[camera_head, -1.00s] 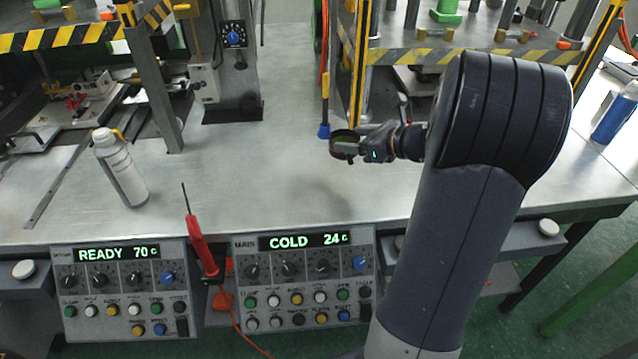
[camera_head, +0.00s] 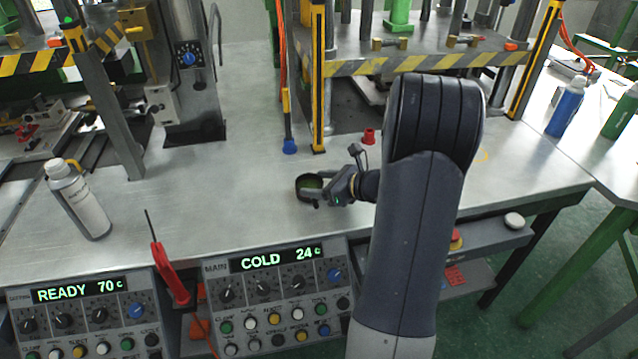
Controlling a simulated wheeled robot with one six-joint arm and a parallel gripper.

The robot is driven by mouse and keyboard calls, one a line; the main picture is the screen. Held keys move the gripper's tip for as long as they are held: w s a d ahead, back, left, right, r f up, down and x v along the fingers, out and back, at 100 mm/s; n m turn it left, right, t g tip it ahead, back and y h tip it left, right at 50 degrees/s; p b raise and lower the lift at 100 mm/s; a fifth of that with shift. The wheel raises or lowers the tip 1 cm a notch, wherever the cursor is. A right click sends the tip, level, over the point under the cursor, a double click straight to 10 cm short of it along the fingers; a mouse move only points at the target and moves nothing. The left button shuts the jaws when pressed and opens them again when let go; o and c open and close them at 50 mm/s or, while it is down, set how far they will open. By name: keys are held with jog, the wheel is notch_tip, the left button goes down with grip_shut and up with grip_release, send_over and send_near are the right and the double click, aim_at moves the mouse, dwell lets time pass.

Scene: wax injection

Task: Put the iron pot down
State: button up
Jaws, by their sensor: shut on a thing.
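The iron pot (camera_head: 307,183) is a small dark round pot with something green inside. It is over the metal workbench, left of my arm and behind the panel reading COLD 24 C. My gripper (camera_head: 328,192) is shut on the pot's right side. The pot looks about level and low over the bench top; I cannot tell whether its base touches the bench. My gripper's fingers are small in this view and partly merge with the pot's edge.
The metal workbench (camera_head: 236,190) is clear around the pot. A red soldering-type tool (camera_head: 170,272) stands near the front edge. A small red part (camera_head: 369,136) lies behind my wrist. Press posts (camera_head: 318,80) rise behind.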

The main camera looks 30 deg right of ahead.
jog(key=shift+f, duration=0.2)
jog(key=o, duration=1.1)
jog(key=shift+r, duration=0.1)
jog(key=shift+r, duration=0.15)
jog(key=shift+s+d+r, duration=0.1)
jog(key=shift+s+d, duration=0.1)
jog(key=shift+s, duration=0.05)
jog(key=v, duration=1.1)
jog(key=shift+s+r, duration=0.1)
jog(key=shift+s, duration=0.1)
